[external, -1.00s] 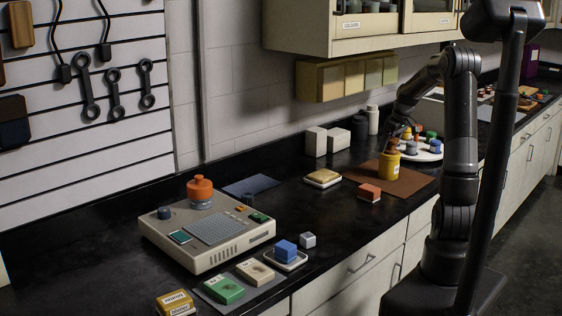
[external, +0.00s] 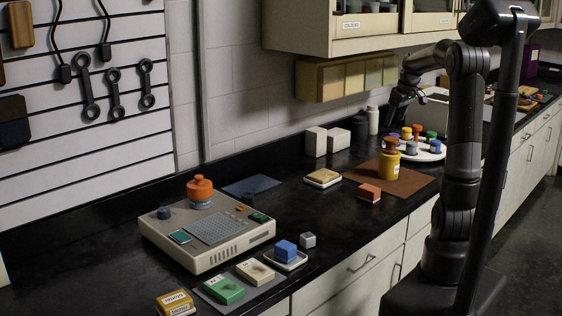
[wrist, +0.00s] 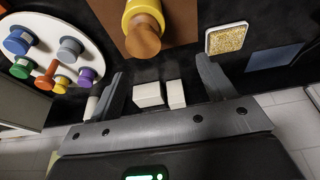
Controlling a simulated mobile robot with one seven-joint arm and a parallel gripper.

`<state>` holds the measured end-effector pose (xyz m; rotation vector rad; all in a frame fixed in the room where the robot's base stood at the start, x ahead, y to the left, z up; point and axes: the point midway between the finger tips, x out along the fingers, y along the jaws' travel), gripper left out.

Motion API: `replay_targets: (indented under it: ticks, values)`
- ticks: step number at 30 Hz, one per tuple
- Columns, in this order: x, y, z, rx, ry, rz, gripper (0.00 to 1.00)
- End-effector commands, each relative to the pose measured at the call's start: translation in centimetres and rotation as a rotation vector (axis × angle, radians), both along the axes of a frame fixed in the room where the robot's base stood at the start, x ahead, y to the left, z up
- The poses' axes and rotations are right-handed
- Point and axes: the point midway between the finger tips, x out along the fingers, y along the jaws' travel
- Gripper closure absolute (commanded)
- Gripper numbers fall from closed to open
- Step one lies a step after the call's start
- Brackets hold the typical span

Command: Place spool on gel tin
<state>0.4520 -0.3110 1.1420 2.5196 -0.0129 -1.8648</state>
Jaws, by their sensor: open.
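The gel tin is a yellow can (external: 389,169) with a white label. It stands upright on a brown mat (external: 410,181). A brown spool (external: 391,144) sits upright on top of the tin; it also shows in the wrist view (wrist: 143,40), over the yellow tin (wrist: 145,8). My gripper (external: 395,110) is above and apart from the spool in the external view. In the wrist view my gripper (wrist: 160,66) has its fingers spread wide with nothing between them.
A round white plate (external: 433,156) behind the tin holds several coloured pegs. Two white boxes (external: 316,142) and white and dark bottles stand by the wall. An orange block (external: 369,192) and a pale sponge-like block (external: 323,178) lie nearby. A beige console (external: 207,235) is at left.

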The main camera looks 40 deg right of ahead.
Motion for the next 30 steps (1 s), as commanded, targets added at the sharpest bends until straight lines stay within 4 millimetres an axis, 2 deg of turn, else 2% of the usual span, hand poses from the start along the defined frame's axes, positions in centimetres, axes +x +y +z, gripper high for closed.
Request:
replay_targets:
  ticks: [1,5,6,8,12,15,18,21,25,30]
  values:
    - [0.0,2.5,0.7,-0.012,-0.003,0.010,0.25]
    - [-0.9,9.4,1.7,-0.038,-0.014,0.012,0.25]
    - [-1.4,11.5,1.9,-0.044,-0.018,0.011,0.25]
    - [-2.4,14.4,2.1,-0.051,-0.030,0.008,0.25]
    - [-5.5,20.5,2.1,-0.059,-0.066,0.006,0.25]
    - [-8.1,24.1,1.5,-0.055,-0.097,0.005,0.25]
    - [-10.8,27.0,0.6,-0.042,-0.130,0.005,0.25]
    - [-13.1,29.0,-0.3,-0.025,-0.159,0.007,0.25]
    - [-15.1,30.5,-1.4,-0.002,-0.185,0.007,0.25]
    - [-16.1,31.1,-2.1,0.010,-0.195,0.004,0.25]
